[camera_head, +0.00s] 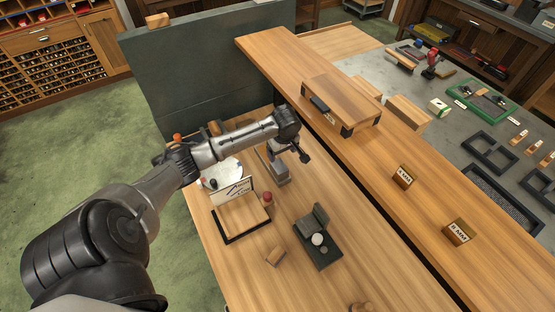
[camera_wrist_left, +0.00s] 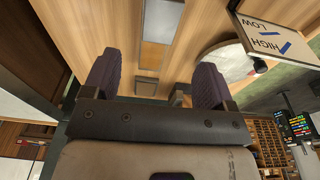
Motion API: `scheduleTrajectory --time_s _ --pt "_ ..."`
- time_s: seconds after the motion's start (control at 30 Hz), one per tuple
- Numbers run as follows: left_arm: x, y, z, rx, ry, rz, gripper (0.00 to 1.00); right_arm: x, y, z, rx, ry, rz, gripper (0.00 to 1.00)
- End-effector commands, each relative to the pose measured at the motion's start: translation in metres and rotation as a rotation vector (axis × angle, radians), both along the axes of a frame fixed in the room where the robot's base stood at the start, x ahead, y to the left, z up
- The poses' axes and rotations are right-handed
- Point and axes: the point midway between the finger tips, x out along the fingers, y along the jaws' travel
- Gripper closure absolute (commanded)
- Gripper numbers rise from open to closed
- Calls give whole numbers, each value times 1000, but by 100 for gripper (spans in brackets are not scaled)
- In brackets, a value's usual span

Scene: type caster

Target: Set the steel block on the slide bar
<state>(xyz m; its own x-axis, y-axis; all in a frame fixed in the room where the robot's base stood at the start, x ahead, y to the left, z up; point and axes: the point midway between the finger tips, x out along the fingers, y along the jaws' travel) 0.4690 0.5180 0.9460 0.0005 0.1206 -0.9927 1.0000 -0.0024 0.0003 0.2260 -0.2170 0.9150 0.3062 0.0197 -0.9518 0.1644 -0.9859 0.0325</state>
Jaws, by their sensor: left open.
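My left gripper (camera_head: 286,156) is over the back part of the wooden bench, at a grey metal piece (camera_head: 279,174) that looks like the steel block. The gripper partly hides it, and I cannot tell if they touch. In the left wrist view the two dark fingers (camera_wrist_left: 156,82) stand wide apart with nothing held between them. A thin dark bar (camera_head: 261,160) beside the grey piece may be the slide bar; I cannot tell for sure. My right gripper is not in view.
A HIGH/LOW sign (camera_head: 233,191) stands by a wooden tray (camera_head: 242,218) in front of the gripper. A raised wooden shelf (camera_head: 375,165) runs along the right.

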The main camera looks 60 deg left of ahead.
Motion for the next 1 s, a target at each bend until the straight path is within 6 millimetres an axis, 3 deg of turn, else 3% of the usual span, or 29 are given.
scheduleTrajectory --time_s 0.13,0.23,0.3,0.4,0.6,0.8,1.0 --pt "-9 -26 -14 -4 12 -119 21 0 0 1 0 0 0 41" --pt "-30 -72 -44 -13 24 -347 21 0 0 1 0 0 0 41" --pt "-56 -119 -67 -23 19 -581 21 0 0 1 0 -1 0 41" --pt "-95 -177 -84 -26 -7 -886 21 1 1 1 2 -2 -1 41" --pt "-170 -260 -78 14 -92 -1349 21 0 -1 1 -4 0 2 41" --pt "-221 -294 -49 103 -139 -1613 21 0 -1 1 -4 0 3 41" --pt "-241 -300 -31 161 -140 -1717 21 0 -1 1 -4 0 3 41"
